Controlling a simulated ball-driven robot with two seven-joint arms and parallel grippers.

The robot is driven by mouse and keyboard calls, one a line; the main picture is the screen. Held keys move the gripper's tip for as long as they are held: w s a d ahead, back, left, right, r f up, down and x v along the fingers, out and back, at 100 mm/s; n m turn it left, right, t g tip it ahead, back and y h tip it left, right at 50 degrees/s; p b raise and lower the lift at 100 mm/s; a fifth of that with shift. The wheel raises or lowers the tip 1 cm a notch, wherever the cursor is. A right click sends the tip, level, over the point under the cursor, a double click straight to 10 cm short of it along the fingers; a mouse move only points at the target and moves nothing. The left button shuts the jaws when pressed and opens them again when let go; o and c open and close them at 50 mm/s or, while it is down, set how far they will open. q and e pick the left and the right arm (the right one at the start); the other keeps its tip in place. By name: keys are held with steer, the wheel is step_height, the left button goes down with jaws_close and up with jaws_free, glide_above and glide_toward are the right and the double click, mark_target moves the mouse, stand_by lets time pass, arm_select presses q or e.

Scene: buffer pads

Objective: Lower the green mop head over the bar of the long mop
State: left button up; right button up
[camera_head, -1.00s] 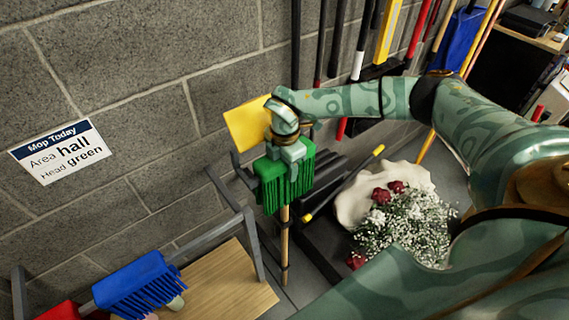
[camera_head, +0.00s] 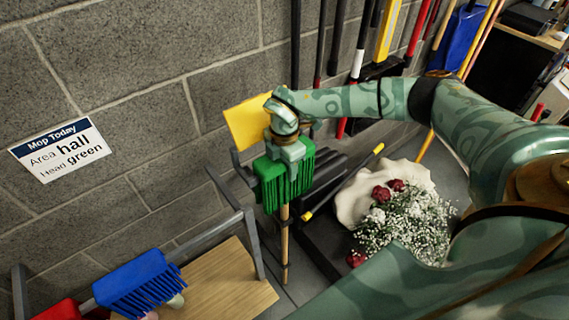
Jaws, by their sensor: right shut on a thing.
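The green mop head (camera_head: 282,180) hangs upright in the middle of the view, with its strands pointing down. My right gripper (camera_head: 287,150) is shut on its top. The long mop's wooden handle (camera_head: 284,250) shows directly below the green head and stands upright beside the grey rack. The bar of the long mop is hidden behind the green head and my gripper, so I cannot tell whether the head is around the bar or only in front of it. My left gripper is not in view.
A blue mop head (camera_head: 140,284) and a red one (camera_head: 60,311) lie at the lower left by a wooden board (camera_head: 225,285). A wall sign (camera_head: 60,150) reads "Area hall, Head green". White and red flowers (camera_head: 400,222) stand to the right. Long-handled tools line the wall.

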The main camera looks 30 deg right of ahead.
steer(key=o, duration=1.2)
steer(key=shift+f, duration=0.15)
step_height(320, 180, up, 16)
steer(key=shift+r, duration=0.15)
